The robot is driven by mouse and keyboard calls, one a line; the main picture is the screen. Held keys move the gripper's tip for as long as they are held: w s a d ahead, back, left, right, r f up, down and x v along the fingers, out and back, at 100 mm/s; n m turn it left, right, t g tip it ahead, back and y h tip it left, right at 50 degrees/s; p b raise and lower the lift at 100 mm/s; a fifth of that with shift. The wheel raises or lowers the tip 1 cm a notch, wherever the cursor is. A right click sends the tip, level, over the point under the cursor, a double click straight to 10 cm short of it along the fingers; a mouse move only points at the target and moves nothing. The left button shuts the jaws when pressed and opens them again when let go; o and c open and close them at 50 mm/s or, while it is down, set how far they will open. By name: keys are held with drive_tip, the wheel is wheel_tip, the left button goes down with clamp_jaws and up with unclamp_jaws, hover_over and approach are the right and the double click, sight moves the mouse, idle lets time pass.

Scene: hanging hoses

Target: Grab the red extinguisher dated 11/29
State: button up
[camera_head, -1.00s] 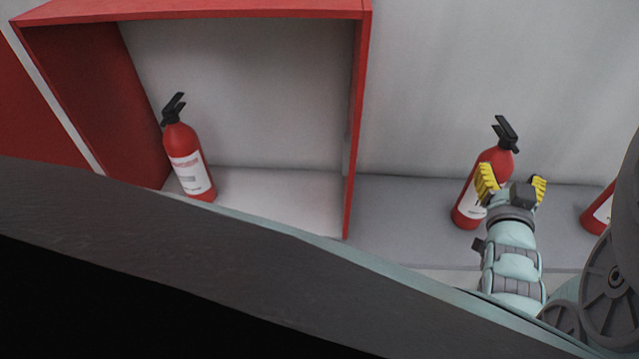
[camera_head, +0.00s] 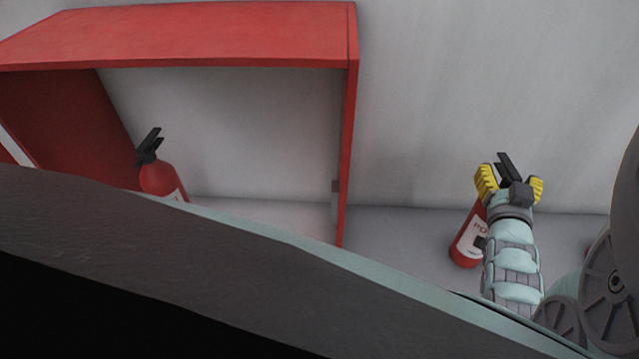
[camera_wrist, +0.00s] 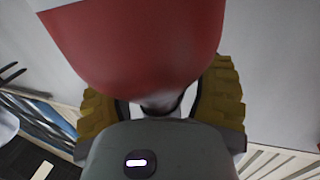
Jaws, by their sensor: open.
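A red extinguisher (camera_head: 465,248) with a white label and black handle stands on the grey ledge right of the red cabinet. My gripper (camera_head: 512,186), with yellow fingers, overlaps its upper part in the head view. In the wrist view, the same extinguisher's red body (camera_wrist: 140,45) fills the top, and its dark neck lies between the spread fingers of my gripper (camera_wrist: 160,102). I cannot tell if a finger touches it. Another red extinguisher (camera_head: 159,178) stands inside the cabinet, its lower part hidden. No date is readable on either label.
The open red cabinet (camera_head: 349,150) has its side wall left of my gripper. A pale wall (camera_head: 430,100) rises behind. The ledge (camera_head: 395,228) between cabinet and extinguisher is clear. A sliver of red shows beside my arm at the far right.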

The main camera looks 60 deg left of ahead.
drive_tip(key=shift+s, duration=0.15)
clamp_jaws()
idle(0.4)
idle(0.4)
